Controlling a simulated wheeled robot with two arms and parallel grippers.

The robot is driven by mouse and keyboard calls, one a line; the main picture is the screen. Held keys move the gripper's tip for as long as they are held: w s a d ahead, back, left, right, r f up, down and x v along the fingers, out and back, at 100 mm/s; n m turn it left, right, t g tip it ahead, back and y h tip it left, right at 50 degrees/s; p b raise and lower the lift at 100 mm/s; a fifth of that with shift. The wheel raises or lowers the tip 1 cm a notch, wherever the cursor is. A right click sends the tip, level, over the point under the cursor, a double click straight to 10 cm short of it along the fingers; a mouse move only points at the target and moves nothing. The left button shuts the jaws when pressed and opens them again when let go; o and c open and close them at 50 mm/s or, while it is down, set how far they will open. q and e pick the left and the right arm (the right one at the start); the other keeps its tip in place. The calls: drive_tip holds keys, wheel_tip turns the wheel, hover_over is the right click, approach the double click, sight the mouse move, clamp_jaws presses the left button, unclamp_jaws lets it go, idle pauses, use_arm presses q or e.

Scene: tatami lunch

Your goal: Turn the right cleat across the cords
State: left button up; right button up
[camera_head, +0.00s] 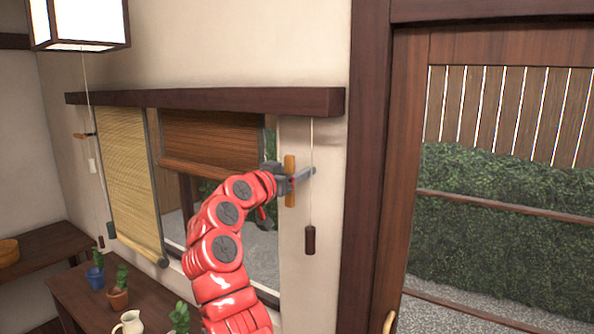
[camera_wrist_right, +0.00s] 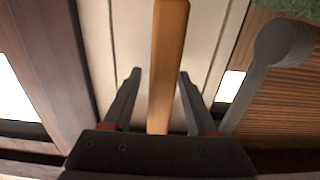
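The right cleat (camera_head: 290,188), a light wooden bar, stands upright on the wall between the window and the door. It lies just left of the right cord (camera_head: 312,150), which hangs straight to a dark weight (camera_head: 310,240). My right gripper (camera_head: 298,180) is at the cleat. In the right wrist view the cleat (camera_wrist_right: 168,60) runs between the two fingers of the gripper (camera_wrist_right: 159,75), with a visible gap on each side, so the gripper is open around it. The cleat's mount is hidden. My left gripper is not in view.
A left cleat (camera_head: 83,135) lies level by the left cord. A yellow blind (camera_head: 125,170) and a brown blind (camera_head: 205,140) hang under the dark rail (camera_head: 210,100). Potted plants and a cream jug (camera_head: 130,322) stand on the low table below. A door frame (camera_head: 365,200) is at right.

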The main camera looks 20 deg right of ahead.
clamp_jaws()
drive_tip(key=shift+s+d+f+m+b, duration=0.3)
drive_tip(key=shift+m+b, duration=0.75)
drive_tip(key=shift+m, duration=1.95)
drive_tip(key=shift+s+d+f+m+b, duration=0.25)
drive_tip(key=shift+m+b, duration=0.85)
drive_tip(key=shift+m, duration=1.9)
drive_tip(key=shift+s+f+m+b, duration=0.15)
drive_tip(key=shift+f+m+b, duration=0.6)
drive_tip(key=shift+m, duration=2.25)
drive_tip(key=shift+r+b, duration=0.25)
drive_tip(key=shift+b, duration=0.1)
unclamp_jaws()
drive_tip(key=shift+r, duration=0.1)
